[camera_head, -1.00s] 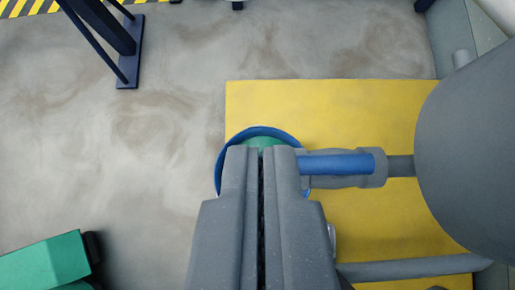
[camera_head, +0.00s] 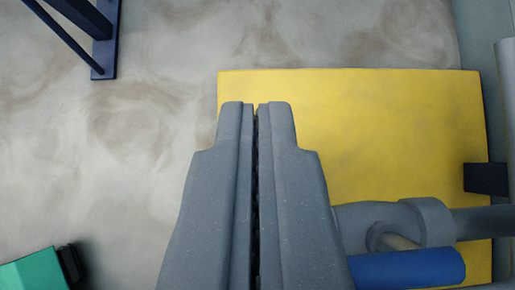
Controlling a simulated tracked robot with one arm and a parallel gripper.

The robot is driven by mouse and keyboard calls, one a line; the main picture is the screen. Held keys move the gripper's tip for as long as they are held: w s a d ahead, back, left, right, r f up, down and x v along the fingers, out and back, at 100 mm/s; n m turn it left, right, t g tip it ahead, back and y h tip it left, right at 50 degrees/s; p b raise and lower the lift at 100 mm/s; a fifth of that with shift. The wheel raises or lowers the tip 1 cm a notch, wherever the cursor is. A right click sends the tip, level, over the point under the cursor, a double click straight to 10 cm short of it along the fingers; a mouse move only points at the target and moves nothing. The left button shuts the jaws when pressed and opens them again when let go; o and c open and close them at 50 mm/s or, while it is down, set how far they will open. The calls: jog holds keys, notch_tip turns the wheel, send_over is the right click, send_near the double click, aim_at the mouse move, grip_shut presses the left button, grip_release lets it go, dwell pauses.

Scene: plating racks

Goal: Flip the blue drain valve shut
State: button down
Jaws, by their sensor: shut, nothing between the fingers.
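The blue valve handle (camera_head: 408,269) is at the lower right, a bar lying roughly parallel to the grey pipe (camera_head: 482,222). It is joined by a short stem to the grey valve body (camera_head: 425,218). My gripper (camera_head: 257,108) is in the middle, its two grey fingers shut together with nothing between them. Its tips lie over the edge of the yellow platform, up and left of the handle. The handle's left end meets the right finger's outline in the picture. I cannot tell whether they touch. The left part of the valve is hidden behind the gripper.
The yellow platform (camera_head: 350,120) lies under the valve. A small dark block (camera_head: 486,178) is at its right edge. A dark blue stand (camera_head: 105,45) is at upper left, and a green object (camera_head: 32,272) at lower left. The concrete floor between is clear.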

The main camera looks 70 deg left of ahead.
jog(key=shift+s+d+f+b, duration=0.15)
jog(key=shift+s+d, duration=0.1)
jog(key=shift+d, duration=0.35)
jog(key=shift+s+d+f+b, duration=0.1)
jog(key=shift+s+d+b, duration=0.1)
jog(key=shift+d, duration=0.35)
jog(key=shift+s+d+f+b, duration=0.1)
jog(key=shift+s+d, duration=0.15)
jog(key=shift+d, duration=0.35)
jog(key=shift+r, duration=0.1)
jog(key=shift+d, duration=0.3)
jog(key=shift+a, duration=0.2)
jog(key=shift+d+p, duration=0.1)
jog(key=shift+p, duration=0.25)
